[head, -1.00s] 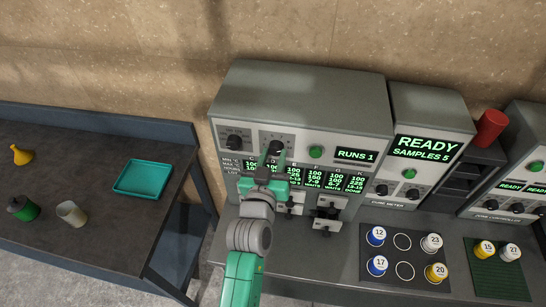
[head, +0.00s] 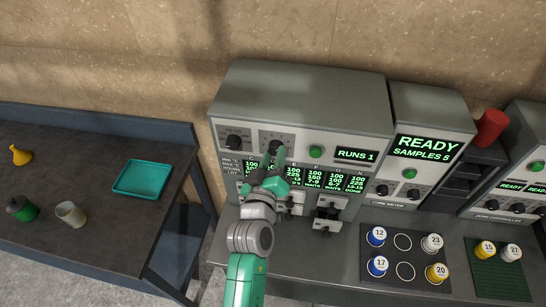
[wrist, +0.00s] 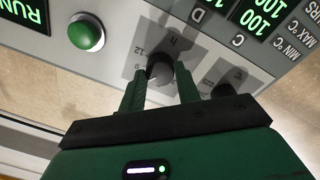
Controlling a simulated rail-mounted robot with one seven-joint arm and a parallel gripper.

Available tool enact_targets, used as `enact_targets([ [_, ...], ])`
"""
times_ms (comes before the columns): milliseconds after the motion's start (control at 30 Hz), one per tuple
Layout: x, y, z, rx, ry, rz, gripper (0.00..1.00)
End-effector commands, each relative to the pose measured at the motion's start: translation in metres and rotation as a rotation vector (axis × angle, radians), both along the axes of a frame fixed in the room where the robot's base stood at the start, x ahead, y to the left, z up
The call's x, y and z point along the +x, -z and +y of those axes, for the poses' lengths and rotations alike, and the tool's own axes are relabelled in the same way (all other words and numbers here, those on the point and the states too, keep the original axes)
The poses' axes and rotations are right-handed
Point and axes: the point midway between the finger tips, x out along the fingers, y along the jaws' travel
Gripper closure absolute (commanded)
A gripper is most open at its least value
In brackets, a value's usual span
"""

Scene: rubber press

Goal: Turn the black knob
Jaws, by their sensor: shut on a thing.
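Two black knobs sit on the upper left panel of the grey press. My gripper (head: 276,160) is at the right one of these, a black knob (head: 276,147) with a numbered dial around it. In the wrist view the same knob (wrist: 160,72) sits between my two green fingers (wrist: 160,82), and the fingers are shut on it. The knob's pointer position is not clear. The other black knob (head: 234,142) stands free to the left; in the wrist view it is at the right (wrist: 228,82).
A green button (head: 316,152) and a RUNS 1 display (head: 356,155) are right of the knob. Lit green readouts lie below it. Clamp fixtures (head: 328,214) stick out lower down. A ready display (head: 425,147) and numbered sample caps are further right. A teal tray (head: 143,178) lies on the left table.

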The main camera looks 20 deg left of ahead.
Motion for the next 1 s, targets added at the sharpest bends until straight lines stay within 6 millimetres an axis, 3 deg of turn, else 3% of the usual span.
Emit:
enact_targets([
  [400, 0.0000, -0.0009, 0.0000, -0.163, -0.001, -0.039, 0.90],
  [933, 0.0001, -0.0010, -0.0001, -0.180, 0.000, -0.044, 0.90],
  [967, 0.0001, -0.0010, -0.0001, -0.180, 0.000, -0.044, 0.62],
  [1000, 0.0001, -0.0009, 0.0000, -0.180, 0.000, -0.044, 0.54],
])
